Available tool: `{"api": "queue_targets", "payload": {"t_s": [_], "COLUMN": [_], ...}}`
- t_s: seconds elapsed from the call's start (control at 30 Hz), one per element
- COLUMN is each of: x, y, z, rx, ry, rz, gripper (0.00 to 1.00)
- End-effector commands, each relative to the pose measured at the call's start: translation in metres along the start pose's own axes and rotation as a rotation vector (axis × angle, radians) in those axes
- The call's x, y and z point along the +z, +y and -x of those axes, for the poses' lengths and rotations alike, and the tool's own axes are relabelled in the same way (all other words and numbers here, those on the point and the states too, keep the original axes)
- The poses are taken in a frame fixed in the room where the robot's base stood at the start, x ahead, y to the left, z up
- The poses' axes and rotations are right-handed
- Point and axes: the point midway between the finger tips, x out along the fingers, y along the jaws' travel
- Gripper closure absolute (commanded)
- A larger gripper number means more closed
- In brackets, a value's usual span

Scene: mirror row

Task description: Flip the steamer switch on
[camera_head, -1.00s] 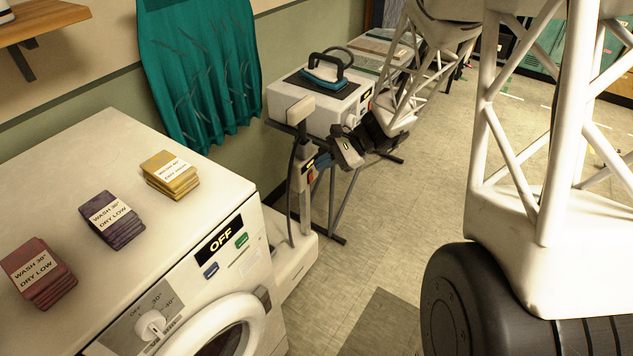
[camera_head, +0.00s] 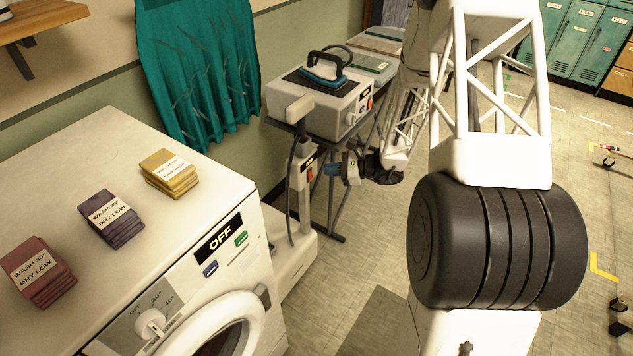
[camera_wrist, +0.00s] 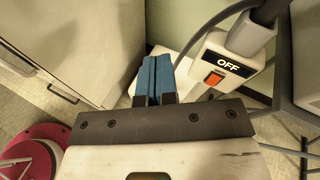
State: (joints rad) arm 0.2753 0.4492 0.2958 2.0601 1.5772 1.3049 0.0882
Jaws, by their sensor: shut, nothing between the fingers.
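The steamer (camera_head: 301,190) is a pale upright unit with a dark hose and a low white base, standing beside the washing machine. In the wrist view, the steamer head (camera_wrist: 208,60) carries a black label reading OFF and an orange-red rocker switch (camera_wrist: 214,79) below it. The switch also shows small in the head view (camera_head: 309,174). My gripper (camera_head: 329,169) is just right of the steamer at about switch height. Its blue fingers (camera_wrist: 153,75) are shut and empty, left of the switch in the wrist view and apart from it in that picture.
A washing machine (camera_head: 190,290) with an OFF display and several card stacks stands at left. An iron (camera_head: 323,75) sits on a white station (camera_head: 320,105) behind my gripper. A pink round object (camera_wrist: 38,150) shows at lower left in the wrist view. Floor right of the steamer is open.

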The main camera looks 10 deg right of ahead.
Motion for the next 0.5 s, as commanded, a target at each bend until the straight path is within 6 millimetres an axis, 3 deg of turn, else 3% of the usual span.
{"api": "queue_targets", "payload": {"t_s": [0.5], "x": [-0.111], "y": [-0.024], "z": [0.003], "rx": [-0.237], "ry": [-0.049], "rz": [-0.199], "gripper": [1.00]}}
